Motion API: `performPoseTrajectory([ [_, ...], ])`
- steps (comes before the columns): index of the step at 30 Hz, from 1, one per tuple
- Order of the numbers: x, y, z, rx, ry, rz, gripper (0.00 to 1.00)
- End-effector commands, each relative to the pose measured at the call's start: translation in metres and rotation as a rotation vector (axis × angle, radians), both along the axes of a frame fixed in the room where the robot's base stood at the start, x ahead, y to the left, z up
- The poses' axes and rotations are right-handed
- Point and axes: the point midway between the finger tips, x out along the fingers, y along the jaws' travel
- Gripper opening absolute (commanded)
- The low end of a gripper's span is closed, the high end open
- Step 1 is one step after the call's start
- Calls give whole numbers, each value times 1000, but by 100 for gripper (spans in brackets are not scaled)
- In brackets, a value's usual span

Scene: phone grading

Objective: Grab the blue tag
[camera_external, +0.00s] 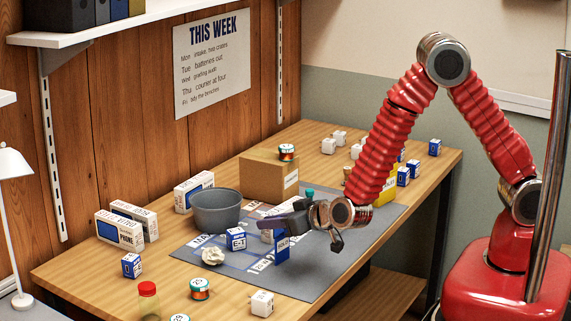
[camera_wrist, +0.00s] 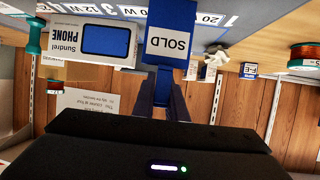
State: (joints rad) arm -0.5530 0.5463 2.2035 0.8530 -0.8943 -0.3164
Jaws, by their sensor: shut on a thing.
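The blue tag (camera_external: 282,248) hangs upright below my gripper (camera_external: 290,222), above the grey mat (camera_external: 318,278). In the wrist view the blue tag (camera_wrist: 170,18) shows a white panel reading SOLD. My gripper (camera_wrist: 164,75) is shut on the tag's near edge. I cannot tell in the outside view whether the tag's lower edge touches the mat.
A blue and white box (camera_external: 237,240) stands just left of the tag, with a crumpled paper ball (camera_external: 213,256) nearby. A grey bowl (camera_external: 216,210) and a cardboard box (camera_external: 268,178) stand behind. Phone boxes (camera_external: 127,230) stand at left. The mat's front right is clear.

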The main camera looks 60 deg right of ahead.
Motion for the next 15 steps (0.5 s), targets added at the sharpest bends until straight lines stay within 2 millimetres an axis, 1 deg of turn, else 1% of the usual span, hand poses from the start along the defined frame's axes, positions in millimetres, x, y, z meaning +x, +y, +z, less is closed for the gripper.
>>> performPoseTrajectory([
  [5,0,0,5,1,-1,0,0],
  [8,0,0,12,2,-2,-1,0],
  [11,0,0,23,2,-2,0,0],
  [15,1,0,44,4,-4,-1,0],
])
